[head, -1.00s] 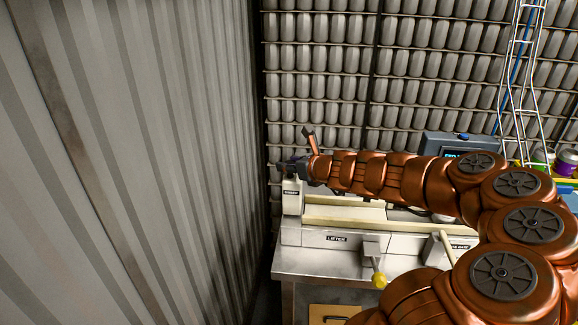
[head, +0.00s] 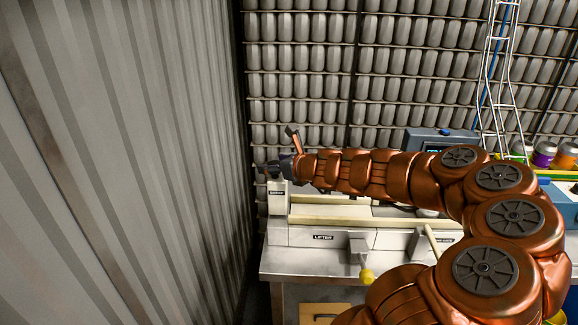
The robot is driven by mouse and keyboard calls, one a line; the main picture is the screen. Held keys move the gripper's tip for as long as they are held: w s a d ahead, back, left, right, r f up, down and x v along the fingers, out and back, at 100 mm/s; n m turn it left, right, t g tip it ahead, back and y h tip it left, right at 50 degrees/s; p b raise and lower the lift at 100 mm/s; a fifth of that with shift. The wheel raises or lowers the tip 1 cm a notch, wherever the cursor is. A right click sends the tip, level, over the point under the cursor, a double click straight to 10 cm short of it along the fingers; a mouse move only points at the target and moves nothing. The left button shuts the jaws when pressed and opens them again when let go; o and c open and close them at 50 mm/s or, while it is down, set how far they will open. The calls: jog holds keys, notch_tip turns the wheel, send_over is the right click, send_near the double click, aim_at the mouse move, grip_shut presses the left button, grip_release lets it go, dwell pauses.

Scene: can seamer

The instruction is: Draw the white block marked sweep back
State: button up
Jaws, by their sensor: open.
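The white block marked sweep (head: 277,204) stands upright at the left end of the white machine, its small dark label facing me. My gripper (head: 267,170) is at the end of the copper-coloured arm, open, at the top of this block in the picture. Its dark fingers point left and reach slightly past the block's left side. The block's top is partly hidden behind the gripper, and I cannot tell whether the fingers touch it.
The machine's front is marked lifter (head: 323,238), with a yellow-knobbed lever (head: 366,274) jutting forward. A corrugated wall (head: 130,160) is close on the left. A grey display box (head: 440,138) and colored tubs (head: 545,155) stand behind my arm. Racked cans fill the back.

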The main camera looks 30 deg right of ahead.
jog(key=v, duration=1.1)
dwell(0.6)
jog(key=s+a+f+n+g+y, duration=0.25)
jog(key=s+a+n+g, duration=0.2)
jog(key=a+n, duration=0.65)
jog(key=s+a+f+n+g+y, duration=0.25)
jog(key=s+a+n, duration=0.4)
jog(key=a, duration=0.75)
jog(key=s+a+f+n+g+h, duration=0.25)
jog(key=s+n+g, duration=0.25)
jog(key=s+n, duration=0.35)
jog(key=s+d+f+n+g+h, duration=0.2)
jog(key=s+d+n+g+h, duration=0.1)
jog(key=s+d+n, duration=0.3)
jog(key=shift+s+d+n+h, duration=0.55)
jog(key=shift+s+n, duration=0.65)
jog(key=shift+s, duration=0.95)
jog(key=shift+a, duration=0.2)
